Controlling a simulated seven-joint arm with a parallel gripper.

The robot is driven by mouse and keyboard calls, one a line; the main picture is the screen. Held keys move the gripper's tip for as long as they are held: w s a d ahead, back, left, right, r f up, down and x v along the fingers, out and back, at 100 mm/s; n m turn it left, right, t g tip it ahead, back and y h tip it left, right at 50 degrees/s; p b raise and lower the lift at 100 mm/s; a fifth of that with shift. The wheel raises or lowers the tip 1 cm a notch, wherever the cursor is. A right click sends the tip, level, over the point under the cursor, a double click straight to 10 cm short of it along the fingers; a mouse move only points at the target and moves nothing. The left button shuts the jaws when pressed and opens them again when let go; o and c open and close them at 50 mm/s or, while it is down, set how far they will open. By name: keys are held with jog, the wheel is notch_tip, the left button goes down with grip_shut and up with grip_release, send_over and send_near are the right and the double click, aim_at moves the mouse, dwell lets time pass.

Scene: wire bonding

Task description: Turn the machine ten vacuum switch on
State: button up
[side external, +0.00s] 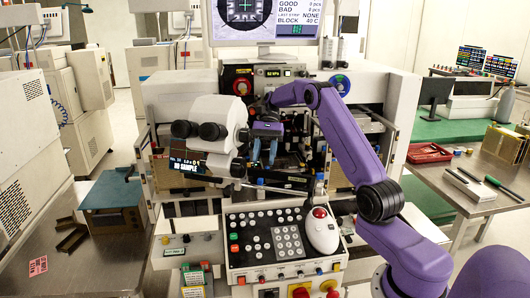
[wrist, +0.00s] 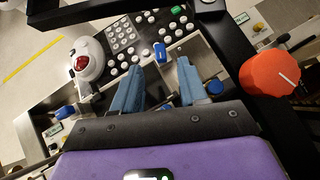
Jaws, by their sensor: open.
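The machine (side external: 180,95) stands in the middle of the side external view, with a microscope head and a sloped control panel (side external: 235,262). No label marks a vacuum switch clearly enough to read. My gripper (side external: 264,165) hangs in front of the machine's work area, above the panel. In the wrist view its two blue fingers (wrist: 164,66) are spread and hold nothing. A small blue knob (wrist: 160,52) shows just beyond and between the fingertips, apart from them as far as I can tell. Another blue knob (wrist: 215,87) lies right of the right finger. A large orange-red knob (wrist: 272,73) is farther right.
A white trackball with a red ball (side external: 320,230) sits on the panel's right. The microscope eyepieces (side external: 198,130) are close left of my gripper. A dark frame bar (wrist: 225,45) crosses near the fingers. A side table with a red tray (side external: 428,153) stands right.

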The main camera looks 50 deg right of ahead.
jog(key=shift+w+d+r, duration=0.15)
jog(key=shift+d+r, duration=0.3)
jog(key=shift+r, duration=0.1)
